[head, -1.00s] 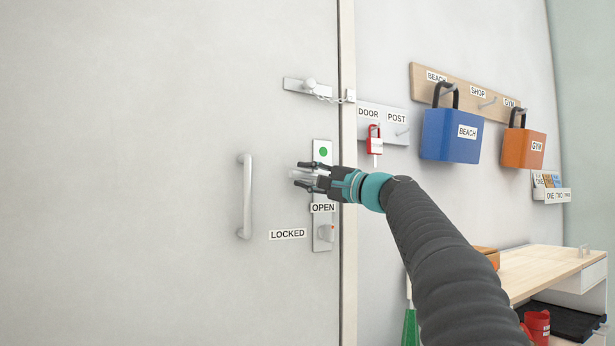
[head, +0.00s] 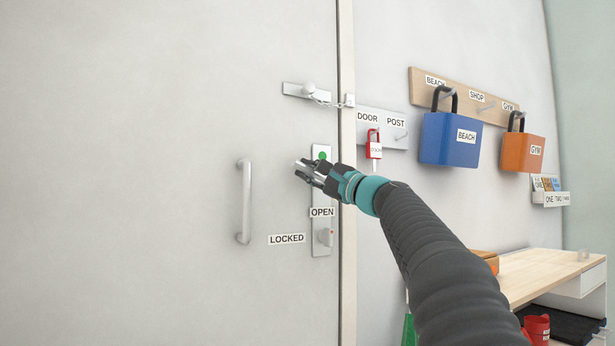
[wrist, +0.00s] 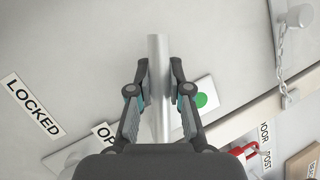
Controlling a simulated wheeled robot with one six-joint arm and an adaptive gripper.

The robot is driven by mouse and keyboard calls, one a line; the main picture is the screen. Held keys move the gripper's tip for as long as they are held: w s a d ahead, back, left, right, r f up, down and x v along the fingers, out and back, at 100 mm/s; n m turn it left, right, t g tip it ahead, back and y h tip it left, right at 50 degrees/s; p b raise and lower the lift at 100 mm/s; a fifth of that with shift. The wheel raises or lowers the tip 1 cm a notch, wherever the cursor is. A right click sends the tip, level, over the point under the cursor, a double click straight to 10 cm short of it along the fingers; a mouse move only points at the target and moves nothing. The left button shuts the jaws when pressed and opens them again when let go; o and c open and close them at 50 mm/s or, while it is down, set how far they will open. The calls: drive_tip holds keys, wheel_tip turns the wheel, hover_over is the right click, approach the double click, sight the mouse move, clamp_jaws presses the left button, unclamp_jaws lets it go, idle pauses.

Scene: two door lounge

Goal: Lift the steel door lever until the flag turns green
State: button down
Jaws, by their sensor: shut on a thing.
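The steel door lever (wrist: 158,60) is a plain silver bar. In the wrist view it runs between the two fingers of my gripper (wrist: 160,72), which is shut on it. In the head view my gripper (head: 306,170) is at the lock plate (head: 320,222), with the lever's tip pointing up and to the left; the lever's pivot is hidden. The round flag (head: 323,155) at the top of the plate is green, partly close behind my gripper. The flag also shows green in the wrist view (wrist: 201,100).
A turn knob (head: 326,237) sits low on the plate, near the OPEN and LOCKED labels. A vertical pull handle (head: 244,202) is to the left.

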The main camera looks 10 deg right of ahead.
drive_tip(key=shift+w+d+r+m+t+h, duration=0.15)
drive_tip(key=shift+r+m+t, duration=0.15)
drive_tip(key=shift+m, duration=0.45)
drive_tip(key=shift+s+d+r+m+t+h, duration=0.15)
drive_tip(key=shift+r+m+t, duration=0.15)
drive_tip(key=shift+m, duration=0.45)
drive_tip(key=shift+w, duration=0.1)
drive_tip(key=c, duration=1.1)
unclamp_jaws()
drive_tip(key=shift+d, duration=0.1)
drive_tip(key=v, duration=1.2)
